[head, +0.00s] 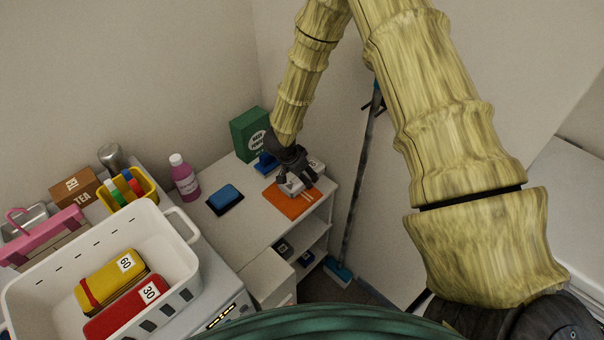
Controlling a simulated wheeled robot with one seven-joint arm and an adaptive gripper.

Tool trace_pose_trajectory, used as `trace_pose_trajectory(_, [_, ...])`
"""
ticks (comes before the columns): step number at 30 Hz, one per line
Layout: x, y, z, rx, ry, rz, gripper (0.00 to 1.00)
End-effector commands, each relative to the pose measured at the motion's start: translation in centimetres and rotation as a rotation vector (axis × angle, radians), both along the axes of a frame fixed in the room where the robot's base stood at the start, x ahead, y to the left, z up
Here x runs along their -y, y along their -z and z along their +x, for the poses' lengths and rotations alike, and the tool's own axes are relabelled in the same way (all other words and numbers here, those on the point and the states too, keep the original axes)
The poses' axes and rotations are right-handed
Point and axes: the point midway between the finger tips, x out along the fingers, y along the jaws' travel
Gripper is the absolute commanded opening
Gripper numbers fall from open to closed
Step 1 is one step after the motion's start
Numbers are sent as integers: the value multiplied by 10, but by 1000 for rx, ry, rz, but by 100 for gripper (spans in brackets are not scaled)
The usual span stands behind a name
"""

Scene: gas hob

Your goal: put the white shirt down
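My gripper (295,176) is dark grey and hangs at the end of my arm, over the orange mat (284,207) on the white counter. A small white folded piece with a dark mark, which looks like the white shirt (291,187), is between its fingers. The fingers appear closed on it and partly hide it. I cannot tell whether the shirt touches the mat or is just above it. Two thin light strips show on the mat to its right.
A blue folded piece (225,196) lies on a dark mat to the left. A green box (248,134), a pink bottle (184,178) and a white basket (188,257) with yellow and red bundles stand around. Bare counter (244,228) shows between the mats.

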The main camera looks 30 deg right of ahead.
Motion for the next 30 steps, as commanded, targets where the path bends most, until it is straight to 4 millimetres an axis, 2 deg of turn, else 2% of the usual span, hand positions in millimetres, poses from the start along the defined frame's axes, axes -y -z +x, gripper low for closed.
trace_pose_trajectory(8, [0,7,0,0,0,0,32])
trace_pose_trajectory(9, [0,6,0,0,0,0,71])
trace_pose_trajectory(12, [0,6,0,0,0,0,85])
trace_pose_trajectory(23, [0,5,0,0,0,0,85])
trace_pose_trajectory(30, [-5,-15,-1,1,-1,2,85])
